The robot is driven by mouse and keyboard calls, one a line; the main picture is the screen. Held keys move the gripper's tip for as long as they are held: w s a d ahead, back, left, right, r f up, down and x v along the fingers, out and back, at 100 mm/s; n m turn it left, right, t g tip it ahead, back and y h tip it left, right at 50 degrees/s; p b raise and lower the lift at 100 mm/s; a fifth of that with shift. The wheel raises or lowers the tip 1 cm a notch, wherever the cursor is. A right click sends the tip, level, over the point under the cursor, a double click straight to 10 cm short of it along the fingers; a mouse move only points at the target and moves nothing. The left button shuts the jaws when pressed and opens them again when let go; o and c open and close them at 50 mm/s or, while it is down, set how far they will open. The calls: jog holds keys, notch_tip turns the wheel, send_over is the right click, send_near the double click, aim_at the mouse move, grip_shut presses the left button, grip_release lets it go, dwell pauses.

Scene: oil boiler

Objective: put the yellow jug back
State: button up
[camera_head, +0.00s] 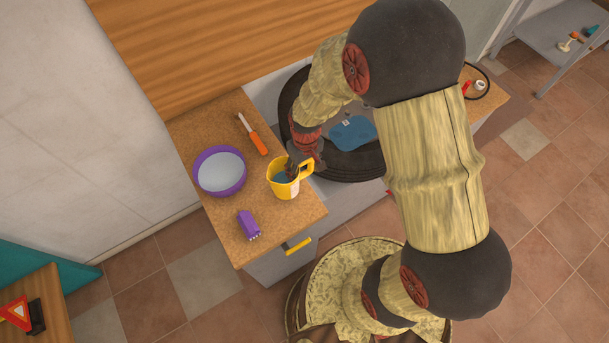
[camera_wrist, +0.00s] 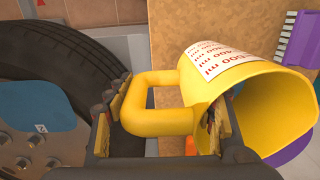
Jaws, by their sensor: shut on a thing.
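The yellow jug (camera_head: 284,189) is over the front part of the wood-look worktop (camera_head: 190,130), close to its right edge. I cannot tell whether its base touches the worktop. In the wrist view the jug (camera_wrist: 270,105) is large, with a white label of ml marks and its mouth toward the camera. My gripper (camera_head: 292,168) is at the jug's handle side, shut on it. In the wrist view, one finger of my gripper (camera_wrist: 165,115) is outside the handle and the other appears inside the jug's mouth. The fingertips are partly hidden.
A purple-rimmed bowl (camera_head: 220,150) stands left of the jug. An orange-handled tool (camera_head: 257,143) lies behind it and a purple object (camera_head: 248,225) in front. A black tyre (camera_head: 290,98) with a blue piece (camera_head: 352,132) lies to the right. The worktop's front corner is bare.

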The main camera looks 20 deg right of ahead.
jog(key=shift+f+b, duration=0.3)
jog(key=shift+f, duration=1.15)
jog(key=shift+f, duration=0.1)
jog(key=o, duration=1.6)
notch_tip(320, 180, up, 12)
jog(key=p, duration=0.2)
jog(key=shift+d+p, duration=0.15)
jog(key=shift+p, duration=0.15)
jog(key=shift+m+t, duration=0.3)
jog(key=shift+t, duration=0.2)
jog(key=r, duration=0.4)
jog(key=d+r, duration=0.1)
jog(key=r, duration=0.2)
jog(key=shift+s, duration=0.1)
jog(key=s+d+r+m+t, duration=0.1)
jog(key=s+r, duration=0.3)
jog(key=r, duration=0.2)
jog(key=s+d+r+t, duration=0.2)
jog(key=s+r, duration=0.3)
jog(key=r, duration=0.2)
jog(key=s+d+r+m+t, duration=0.1)
jog(key=s+r, duration=0.4)
jog(key=r, duration=0.2)
jog(key=shift+d+r+m+t, duration=0.15)
jog(key=shift+r+m+t, duration=0.05)
jog(key=shift+m+t, duration=0.1)
